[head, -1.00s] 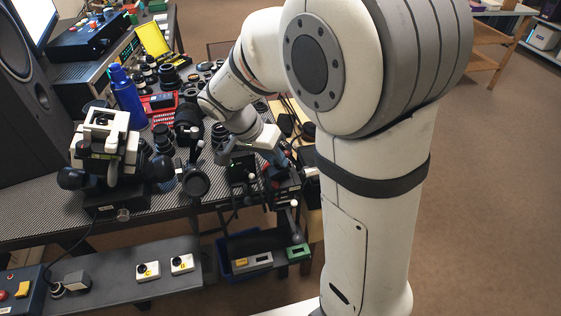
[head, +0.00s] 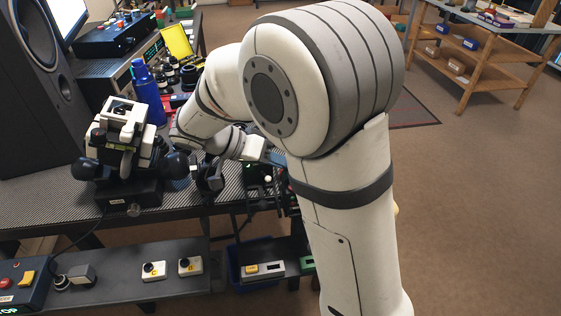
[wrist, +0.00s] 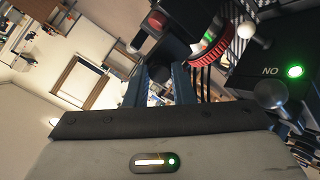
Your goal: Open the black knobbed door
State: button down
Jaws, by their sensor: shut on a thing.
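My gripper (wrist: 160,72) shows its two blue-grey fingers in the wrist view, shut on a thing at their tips. A black block (wrist: 168,45) lies just past the tips; I cannot tell whether it is the black knobbed door. A pale round knob (wrist: 246,30) and a grey ball knob (wrist: 270,95) stand to the right of the fingers, apart from them. In the head view my gripper (head: 277,159) is at the bench's right end, partly behind my arm. The door cannot be made out there.
A black box (wrist: 290,50) marked "NO" has a lit green lamp. A red ribbed ring (wrist: 210,45) is close to the right finger. A black-handled device (head: 125,140) and a blue bottle (head: 148,92) stand on the bench. Open floor lies to the right.

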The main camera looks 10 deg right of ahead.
jog(key=shift+f, duration=0.1)
jog(key=c, duration=1.5)
grip_release()
jog(key=shift+a, duration=0.1)
jog(key=p+v, duration=0.1)
jog(key=v, duration=0.6)
jog(key=shift+a+r, duration=0.25)
jog(key=shift+r, duration=0.05)
